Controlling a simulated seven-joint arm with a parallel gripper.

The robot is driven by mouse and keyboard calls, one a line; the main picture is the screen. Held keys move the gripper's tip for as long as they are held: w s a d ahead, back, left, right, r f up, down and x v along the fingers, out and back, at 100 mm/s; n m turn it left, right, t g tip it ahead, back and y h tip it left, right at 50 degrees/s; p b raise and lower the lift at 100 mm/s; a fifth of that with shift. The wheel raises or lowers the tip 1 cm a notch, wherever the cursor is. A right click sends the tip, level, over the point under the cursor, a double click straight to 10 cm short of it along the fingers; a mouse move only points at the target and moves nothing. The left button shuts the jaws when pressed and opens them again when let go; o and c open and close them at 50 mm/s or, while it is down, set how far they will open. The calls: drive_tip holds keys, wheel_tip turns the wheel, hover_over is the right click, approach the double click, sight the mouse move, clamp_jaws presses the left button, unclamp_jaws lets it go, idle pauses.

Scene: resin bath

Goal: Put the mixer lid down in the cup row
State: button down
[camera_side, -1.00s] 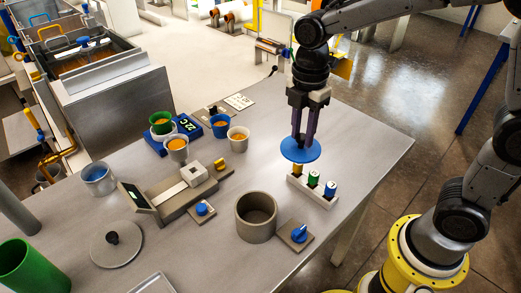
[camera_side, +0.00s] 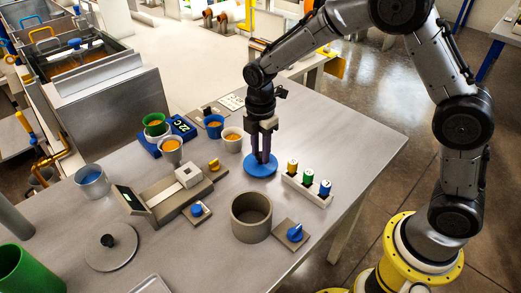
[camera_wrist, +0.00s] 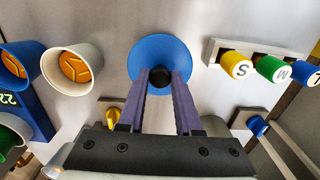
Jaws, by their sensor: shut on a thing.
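The mixer lid is a flat blue disc (camera_side: 260,169) with a dark knob; it also shows in the wrist view (camera_wrist: 160,48). My gripper (camera_side: 262,158) is shut on the knob, fingers pointing down, and it shows in the wrist view too (camera_wrist: 160,78). The lid looks level and at or just above the table; I cannot tell if it touches. It is in line with the blue cup (camera_side: 214,123) and the pale cup (camera_side: 233,136), to the right of the pale one and apart from it.
A white rack (camera_side: 309,190) with yellow, green and blue capped pieces stands close right of the lid. A grey pot (camera_side: 252,219) and a blue-knob plate (camera_side: 293,235) are nearer the front. A grey lid (camera_side: 111,249) lies front left. The table's right side is clear.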

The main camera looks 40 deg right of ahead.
sight(260, 154)
drive_tip(key=shift+f, duration=0.15)
drive_tip(key=c, duration=0.6)
unclamp_jaws()
drive_tip(key=s+d+r+m+t, duration=0.1)
drive_tip(key=s+r+m, duration=0.15)
drive_tip(key=r, duration=0.65)
drive_tip(key=s+d+r+m, duration=0.1)
drive_tip(key=s+d+r, duration=0.15)
drive_tip(key=r, duration=0.55)
drive_tip(key=s+d+m+t, duration=0.2)
drive_tip(key=s+m, duration=0.5)
drive_tip(key=s, duration=0.3)
drive_tip(key=s+d+m+t, duration=0.2)
drive_tip(key=s+m, duration=0.5)
drive_tip(key=s, duration=0.4)
drive_tip(key=shift+d+t, duration=0.15)
drive_tip(key=shift+t, duration=0.15)
drive_tip(key=shift+m, duration=0.25)
